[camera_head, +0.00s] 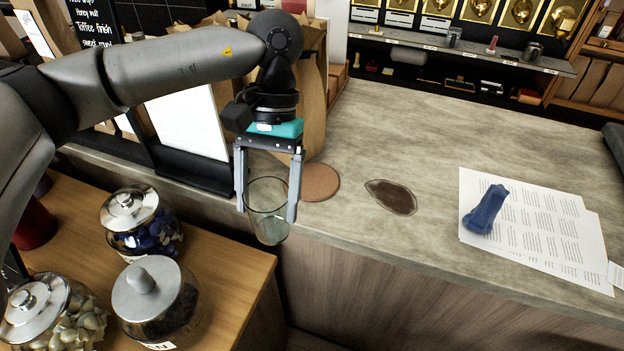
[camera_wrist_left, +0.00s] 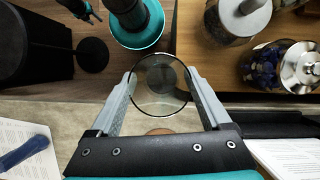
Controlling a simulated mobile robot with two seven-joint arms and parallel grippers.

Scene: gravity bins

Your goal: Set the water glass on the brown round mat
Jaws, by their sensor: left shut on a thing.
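The water glass (camera_head: 268,212) is clear and empty, held upright between the fingers of my left gripper (camera_head: 268,200). In the left wrist view the glass (camera_wrist_left: 160,86) sits between the two grey fingers of the gripper (camera_wrist_left: 160,90). The brown round mat (camera_head: 319,182) lies flat on the counter near its front edge, just right of and behind the glass in the head view. A finger hides the mat's left part. In the left wrist view only a sliver of the mat (camera_wrist_left: 159,132) shows behind the glass.
The grey counter (camera_head: 400,130) has a dark stain (camera_head: 391,197) right of the mat. Papers (camera_head: 530,225) with a blue object (camera_head: 486,208) lie farther right. A paper bag (camera_head: 313,95) stands behind my gripper. Lidded jars (camera_head: 155,300) stand on the lower wooden surface (camera_head: 240,265) at left.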

